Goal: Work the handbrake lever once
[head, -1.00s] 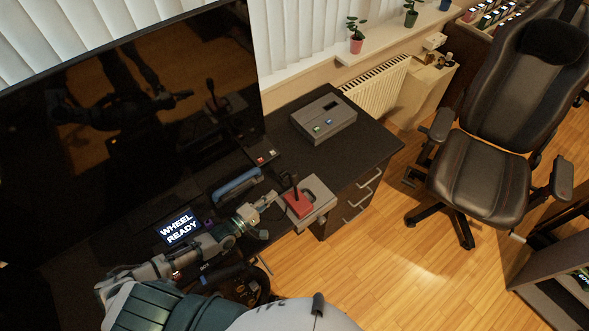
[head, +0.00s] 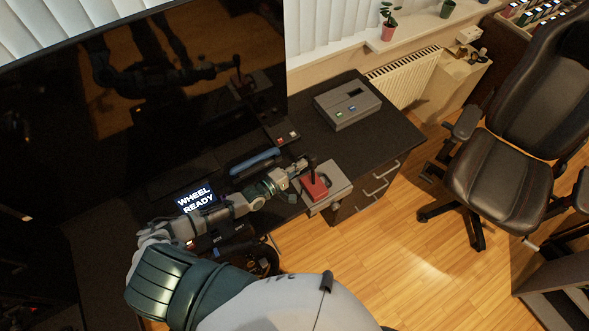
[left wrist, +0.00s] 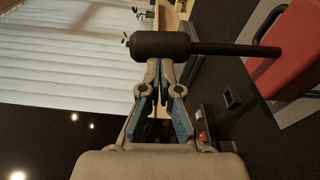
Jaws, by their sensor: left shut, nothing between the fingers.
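The handbrake has a red base (head: 314,188) on a grey mount (head: 335,180) at the desk's front edge. Its black lever (head: 311,168) stands up from the base. In the left wrist view the lever's thick black grip (left wrist: 160,46) lies across the picture, its thin rod running right to the red base (left wrist: 285,55). My left gripper (head: 302,167) is shut and empty, with its fingertips (left wrist: 160,72) close to the grip. The grip hides the ends of the fingers, and I cannot tell whether they touch it. My right gripper is out of view.
A dark monitor (head: 180,100) stands behind my left arm. A blue-handled object (head: 254,161), a small button box (head: 287,138) and a grey box (head: 347,104) lie on the desk. A "WHEEL READY" display (head: 195,198) is lit. A black chair (head: 500,175) stands at right over open floor.

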